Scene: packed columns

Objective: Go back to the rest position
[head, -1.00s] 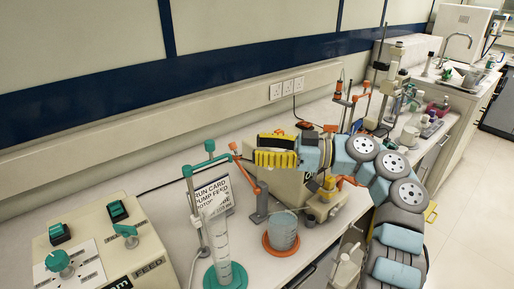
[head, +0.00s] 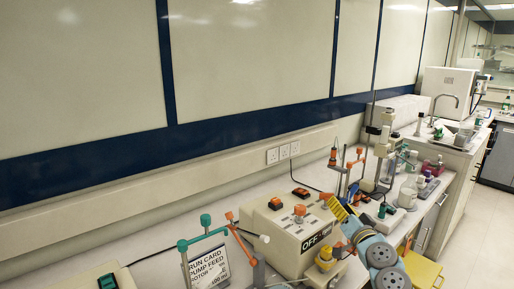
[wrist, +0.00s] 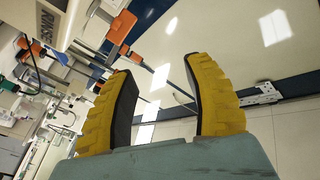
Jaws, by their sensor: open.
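My gripper (head: 342,209), with ribbed yellow finger pads, shows in the head view in front of the bench equipment, at the right end of a beige control box. The wrist view shows the two yellow fingers (wrist: 163,92) spread wide apart with nothing between them. The teal arm behind the gripper runs down to the bottom edge of the head view, where most of it is cut off.
The beige control box (head: 285,232) carries an OFF label. Left of it stand a teal-and-orange clamp stand (head: 206,222) and a run card (head: 209,268). Bottles, stands and a sink (head: 461,131) line the bench to the right. The floor at far right is clear.

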